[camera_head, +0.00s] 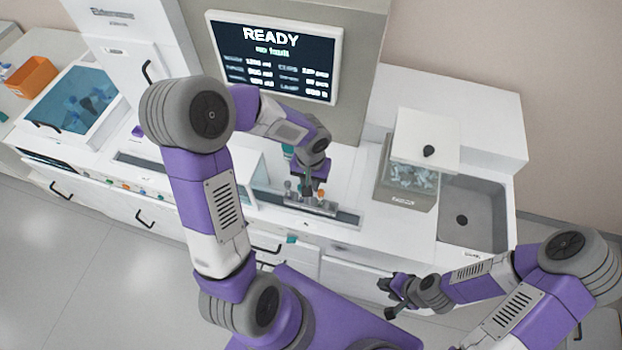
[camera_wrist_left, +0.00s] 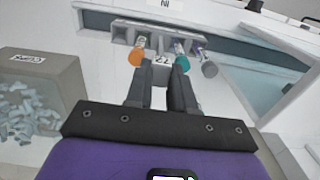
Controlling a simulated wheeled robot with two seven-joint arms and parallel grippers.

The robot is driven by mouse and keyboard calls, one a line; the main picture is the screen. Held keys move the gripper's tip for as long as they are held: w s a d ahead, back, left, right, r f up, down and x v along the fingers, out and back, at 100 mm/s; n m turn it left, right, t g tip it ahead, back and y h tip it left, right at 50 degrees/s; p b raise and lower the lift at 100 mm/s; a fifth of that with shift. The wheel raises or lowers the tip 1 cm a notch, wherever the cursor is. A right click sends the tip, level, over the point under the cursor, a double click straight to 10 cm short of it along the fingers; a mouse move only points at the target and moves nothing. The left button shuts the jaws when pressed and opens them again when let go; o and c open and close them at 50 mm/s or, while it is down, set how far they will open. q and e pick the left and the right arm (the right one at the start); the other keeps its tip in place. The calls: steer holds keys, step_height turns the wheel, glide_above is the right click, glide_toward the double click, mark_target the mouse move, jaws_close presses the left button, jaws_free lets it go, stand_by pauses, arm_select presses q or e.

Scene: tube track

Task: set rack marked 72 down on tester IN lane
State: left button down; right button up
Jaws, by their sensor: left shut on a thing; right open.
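The grey rack marked 72 (camera_wrist_left: 161,60) shows in the left wrist view, with orange, teal and grey-purple capped tubes. My left gripper (camera_wrist_left: 156,80) is shut on it at the number label. In the head view the rack (camera_head: 322,207) is at the tester's dark lane (camera_head: 348,218), below my left gripper (camera_head: 311,188). The lane also shows beside the rack in the wrist view (camera_wrist_left: 235,62). I cannot tell whether the rack touches the lane floor. My right gripper (camera_head: 391,298) is open and empty, in front of the counter.
The tester screen (camera_head: 275,55) reads READY. A clear-sided bin (camera_head: 407,190) with a pale lid stands right of the lane, beside a sink (camera_head: 470,222). An orange bin (camera_head: 31,77) is at far left. The counter between lane and clear-sided bin is free.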

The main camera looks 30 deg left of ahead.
stand_by(0.8)
arm_select(q)
steer(key=shift+f+b, duration=0.15)
steer(key=shift+b, duration=0.25)
steer(key=shift+f+b, duration=0.3)
steer(key=shift+b, duration=0.1)
steer(key=shift+f, duration=0.15)
steer(key=shift+f+b, duration=0.2)
steer(key=shift+b, duration=0.3)
steer(key=c, duration=0.9)
jaws_free()
steer(key=shift+r, duration=0.1)
